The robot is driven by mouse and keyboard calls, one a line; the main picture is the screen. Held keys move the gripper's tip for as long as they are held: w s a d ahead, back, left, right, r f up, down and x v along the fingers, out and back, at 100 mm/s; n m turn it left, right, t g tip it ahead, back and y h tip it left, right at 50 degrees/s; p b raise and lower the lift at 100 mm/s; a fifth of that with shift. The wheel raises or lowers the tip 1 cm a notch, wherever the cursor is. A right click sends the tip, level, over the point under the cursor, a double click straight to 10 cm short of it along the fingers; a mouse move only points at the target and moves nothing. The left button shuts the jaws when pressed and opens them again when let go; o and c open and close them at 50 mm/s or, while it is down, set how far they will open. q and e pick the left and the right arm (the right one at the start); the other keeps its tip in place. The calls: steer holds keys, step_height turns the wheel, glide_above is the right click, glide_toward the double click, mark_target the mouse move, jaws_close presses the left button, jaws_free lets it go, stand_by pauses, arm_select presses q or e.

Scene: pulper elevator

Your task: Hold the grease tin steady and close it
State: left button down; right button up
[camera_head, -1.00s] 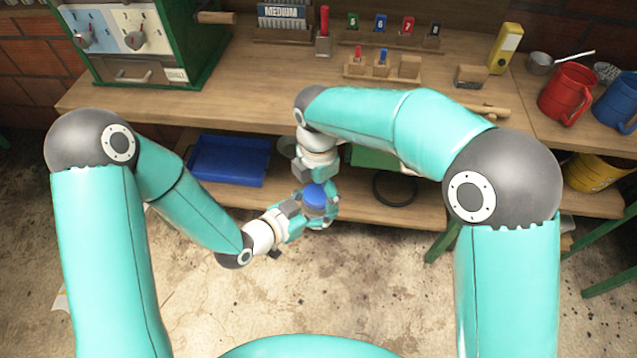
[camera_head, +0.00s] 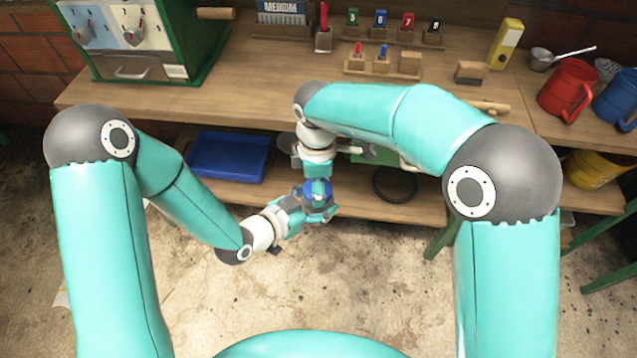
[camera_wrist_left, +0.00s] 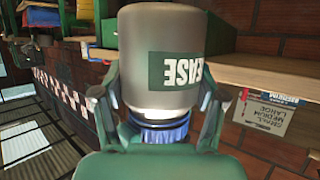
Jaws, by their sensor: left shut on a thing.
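The grease tin (camera_wrist_left: 162,65) is a grey can with a dark green label; it fills the upper middle of the left wrist view, its lettering upside down. My left gripper (camera_head: 312,205) is shut on it, with one finger on each side in the wrist view. The blue lid (camera_head: 318,191) is at the tin's top in the head view and also shows below the tin body in the wrist view (camera_wrist_left: 163,133). A pale band lies between lid and body. My right gripper (camera_head: 317,181) is over the lid and partly covers it; whether its fingers grip it is unclear.
The workbench (camera_head: 260,85) stands behind, with a blue tray (camera_head: 228,157) and a dark ring (camera_head: 394,185) on its lower shelf. A red mug (camera_head: 567,91) and a blue mug (camera_head: 617,100) stand at the right.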

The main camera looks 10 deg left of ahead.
steer(key=m, duration=1)
steer(key=shift+m, duration=0.4)
steer(key=m, duration=0.4)
steer(key=shift+a, duration=0.1)
steer(key=m, duration=0.5)
steer(key=shift+w+m, duration=0.1)
steer(key=shift+m, duration=0.2)
steer(key=o, duration=1.3)
steer(key=shift+r, duration=2.25)
steer(key=shift+c, duration=0.3)
